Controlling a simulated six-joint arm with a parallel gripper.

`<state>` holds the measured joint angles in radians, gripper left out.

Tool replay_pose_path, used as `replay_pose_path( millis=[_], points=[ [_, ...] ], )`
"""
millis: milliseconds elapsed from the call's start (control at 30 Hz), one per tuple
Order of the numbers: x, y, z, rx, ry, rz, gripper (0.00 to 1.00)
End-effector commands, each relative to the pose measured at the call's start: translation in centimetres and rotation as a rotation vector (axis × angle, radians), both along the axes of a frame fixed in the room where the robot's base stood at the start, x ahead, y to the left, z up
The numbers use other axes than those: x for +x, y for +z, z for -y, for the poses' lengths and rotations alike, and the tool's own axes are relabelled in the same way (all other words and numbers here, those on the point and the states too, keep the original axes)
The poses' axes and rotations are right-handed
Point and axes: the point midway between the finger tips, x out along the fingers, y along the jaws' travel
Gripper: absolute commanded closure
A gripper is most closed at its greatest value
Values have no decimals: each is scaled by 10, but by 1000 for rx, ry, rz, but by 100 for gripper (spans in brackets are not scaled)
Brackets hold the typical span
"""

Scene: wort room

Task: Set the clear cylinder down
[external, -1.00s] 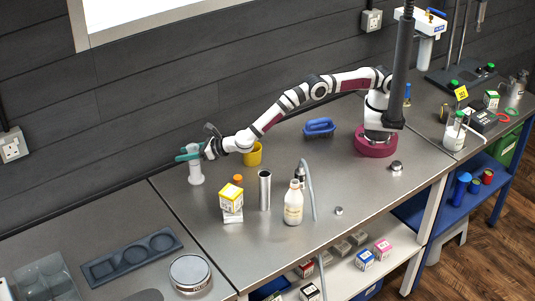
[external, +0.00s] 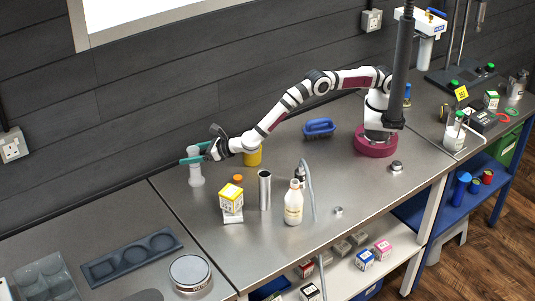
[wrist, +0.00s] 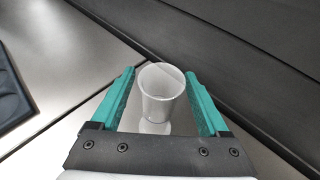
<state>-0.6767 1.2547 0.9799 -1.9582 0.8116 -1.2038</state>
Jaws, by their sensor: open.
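The clear cylinder (external: 195,172) stands upright on the steel bench, near its left end and close to the dark wall. In the wrist view the clear cylinder (wrist: 161,92) shows its open round mouth and a foot below. My gripper (external: 196,154) is at the cylinder's upper part, with its teal fingers open. In the wrist view my gripper (wrist: 160,95) has one finger on each side of the cylinder, with a visible gap at both sides.
A yellow mug (external: 253,156) stands right of my gripper. A yellow-and-white box (external: 231,198), a metal tube (external: 264,190) and a white bottle (external: 293,204) stand nearer the front. A dark tray (external: 132,257) lies on the left bench. Bare steel surrounds the cylinder's foot.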

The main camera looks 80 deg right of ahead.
Motion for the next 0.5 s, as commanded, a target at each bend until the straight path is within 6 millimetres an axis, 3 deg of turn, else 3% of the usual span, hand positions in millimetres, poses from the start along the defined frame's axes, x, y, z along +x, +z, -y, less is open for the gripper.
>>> replay_pose_path(
  millis=[300, 500],
  points=[
    [-68, 29, -6, 0, 3, 1, 22],
    [-89, 37, -7, 0, 1, 1, 22]
  ],
)
